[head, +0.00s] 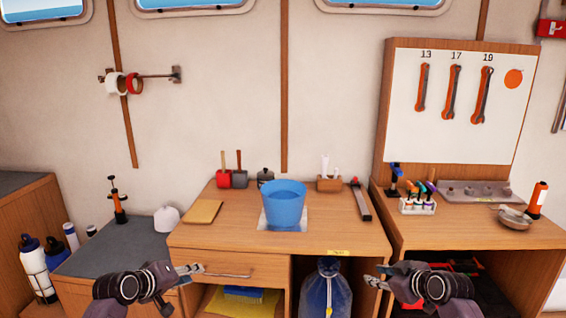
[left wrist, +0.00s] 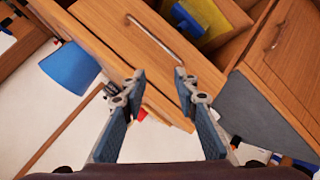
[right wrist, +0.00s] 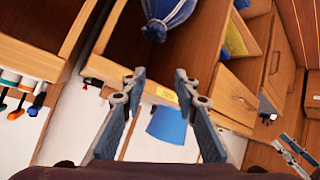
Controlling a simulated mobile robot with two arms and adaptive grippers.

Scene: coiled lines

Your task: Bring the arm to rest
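My left gripper (head: 190,269) is in front of the wooden desk's drawer, at the left of the head view. In the left wrist view its two fingers (left wrist: 155,85) stand apart with nothing between them. My right gripper (head: 378,276) is in front of the desk's right side, near the edge of the right cabinet. In the right wrist view its fingers (right wrist: 160,85) are also apart and empty. Both grippers are clear of the furniture as far as I can see.
A blue bucket (head: 284,206) stands on the desk (head: 230,234). A blue bag (head: 326,292) sits in the open compartment below. The right cabinet (head: 440,238) carries a rack of coloured markers (head: 417,203) and a metal bowl (head: 514,218). Wrenches (head: 452,92) hang on the board above.

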